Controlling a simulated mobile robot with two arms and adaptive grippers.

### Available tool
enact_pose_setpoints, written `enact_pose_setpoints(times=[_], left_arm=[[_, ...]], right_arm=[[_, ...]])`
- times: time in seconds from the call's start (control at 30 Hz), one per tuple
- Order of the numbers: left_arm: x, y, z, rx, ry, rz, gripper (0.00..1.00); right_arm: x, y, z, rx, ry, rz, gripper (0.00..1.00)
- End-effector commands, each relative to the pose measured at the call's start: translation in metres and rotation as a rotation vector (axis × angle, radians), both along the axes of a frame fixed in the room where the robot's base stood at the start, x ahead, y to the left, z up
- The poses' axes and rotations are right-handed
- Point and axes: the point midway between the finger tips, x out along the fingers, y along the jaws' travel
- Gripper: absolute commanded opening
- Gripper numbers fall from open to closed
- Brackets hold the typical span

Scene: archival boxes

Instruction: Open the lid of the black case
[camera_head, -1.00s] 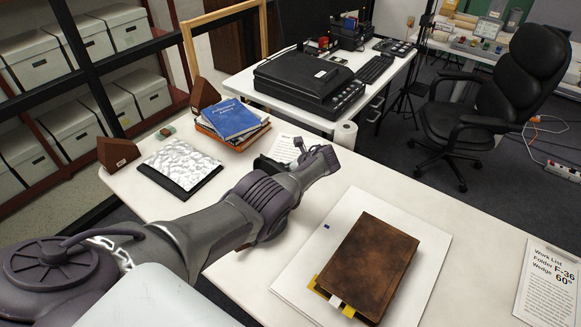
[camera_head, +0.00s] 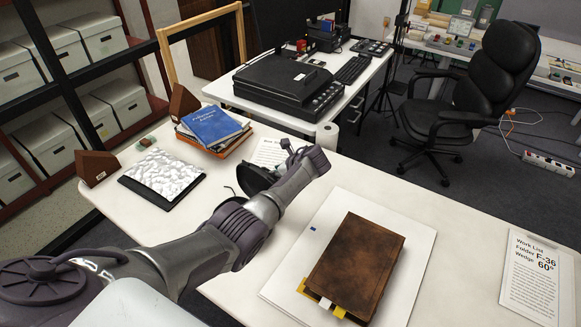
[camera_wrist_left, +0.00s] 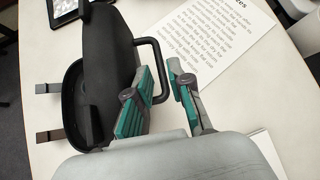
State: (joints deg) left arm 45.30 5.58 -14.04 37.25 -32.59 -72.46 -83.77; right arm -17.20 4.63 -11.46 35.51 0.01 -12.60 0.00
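The black case (camera_head: 254,179) is on the white table, partly hidden behind my left arm in the head view. In the left wrist view, the case (camera_wrist_left: 82,112) lies at the left, its lid (camera_wrist_left: 108,48) raised part way from the base and a dark inside showing. Two latches stick out on its left side. A black loop handle (camera_wrist_left: 154,42) is on its right side. My left gripper (camera_wrist_left: 160,68) has its two green-padded fingers apart, close to the handle; the handle's outer bar appears between them. It also shows in the head view (camera_head: 292,150). My right gripper is not in view.
A brown book (camera_head: 356,268) lies on a white board at front right. A pile of books (camera_head: 213,128), a silver-white album (camera_head: 163,177) and brown wedges (camera_head: 97,167) are at left. A printed sheet (camera_wrist_left: 207,40) is beside the case. A paper roll (camera_head: 327,135) stands behind.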

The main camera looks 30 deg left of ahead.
Motion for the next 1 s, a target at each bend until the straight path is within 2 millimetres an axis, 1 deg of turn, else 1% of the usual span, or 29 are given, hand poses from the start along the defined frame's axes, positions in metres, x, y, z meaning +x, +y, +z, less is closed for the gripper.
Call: enact_pose_setpoints(times=[0.03, 0.3, 0.4, 0.6, 0.87, 0.9, 1.0], left_arm=[[-0.001, -0.007, 0.006, -0.002, -0.005, -0.002, 0.21], [-0.013, -0.041, 0.041, -0.002, -0.006, -0.005, 0.21], [-0.016, -0.05, 0.051, -0.001, -0.006, -0.004, 0.21], [-0.02, -0.059, 0.061, 0.0, -0.005, -0.003, 0.21], [-0.02, -0.059, 0.061, 0.0, -0.005, -0.003, 0.21], [-0.02, -0.059, 0.061, 0.0, -0.005, -0.003, 0.14], [-0.02, -0.06, 0.061, -0.001, -0.006, -0.003, 0.0]], right_arm=[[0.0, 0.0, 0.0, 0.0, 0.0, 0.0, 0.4], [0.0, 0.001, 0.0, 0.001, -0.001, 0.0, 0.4], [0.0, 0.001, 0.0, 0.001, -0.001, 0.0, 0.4], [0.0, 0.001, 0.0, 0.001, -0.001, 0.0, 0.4], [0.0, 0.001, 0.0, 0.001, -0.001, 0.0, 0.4], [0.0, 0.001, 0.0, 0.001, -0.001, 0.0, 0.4], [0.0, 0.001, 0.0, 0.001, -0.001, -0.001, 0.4]])
